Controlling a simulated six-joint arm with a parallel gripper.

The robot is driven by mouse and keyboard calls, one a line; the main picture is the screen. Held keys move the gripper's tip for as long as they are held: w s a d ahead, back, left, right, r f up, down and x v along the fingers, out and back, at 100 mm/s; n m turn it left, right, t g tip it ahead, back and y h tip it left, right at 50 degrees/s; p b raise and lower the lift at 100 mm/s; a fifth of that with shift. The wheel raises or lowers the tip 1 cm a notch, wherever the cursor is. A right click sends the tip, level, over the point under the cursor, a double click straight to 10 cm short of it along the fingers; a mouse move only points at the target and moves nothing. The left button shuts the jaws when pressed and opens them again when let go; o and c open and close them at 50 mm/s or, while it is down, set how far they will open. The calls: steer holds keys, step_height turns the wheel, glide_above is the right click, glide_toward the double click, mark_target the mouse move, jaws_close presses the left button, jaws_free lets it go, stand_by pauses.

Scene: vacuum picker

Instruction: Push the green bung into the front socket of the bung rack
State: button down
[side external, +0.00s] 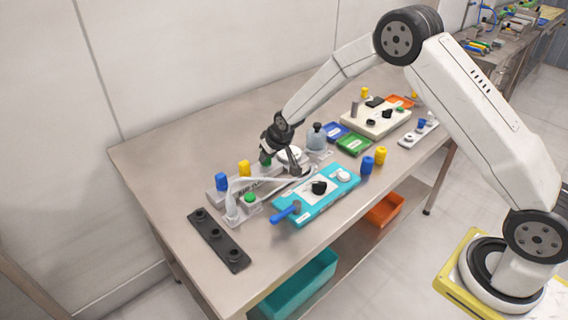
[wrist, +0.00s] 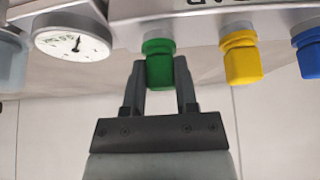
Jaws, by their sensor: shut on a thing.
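The green bung (wrist: 160,66) is seated on the front of a grey manifold (wrist: 190,14) in the wrist view. My gripper (wrist: 160,80) has one finger on each side of it and is shut on it. In the side view the green bung (side external: 266,161) is partly hidden by my gripper (side external: 271,162). A black strip with three raised round sockets (side external: 226,249), apparently the bung rack, lies near the table's left front edge. Its sockets look empty. My gripper is well behind and to the right of it.
A yellow bung (wrist: 240,58) and a blue bung (wrist: 309,54) sit beside the green one, and a gauge (wrist: 72,44) is on its other side. A pale bent tube or handle (side external: 262,181) and a turquoise tray (side external: 325,203) stand near. Bare table surrounds the black strip.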

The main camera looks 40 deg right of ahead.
mark_target(268, 163)
steer(key=shift+r, duration=0.35)
steer(key=shift+r, duration=0.35)
steer(key=shift+r, duration=0.35)
steer(key=shift+r, duration=0.35)
steer(key=shift+r, duration=0.35)
steer(key=shift+r, duration=0.35)
steer(key=shift+r, duration=0.4)
steer(key=shift+s+a, duration=0.1)
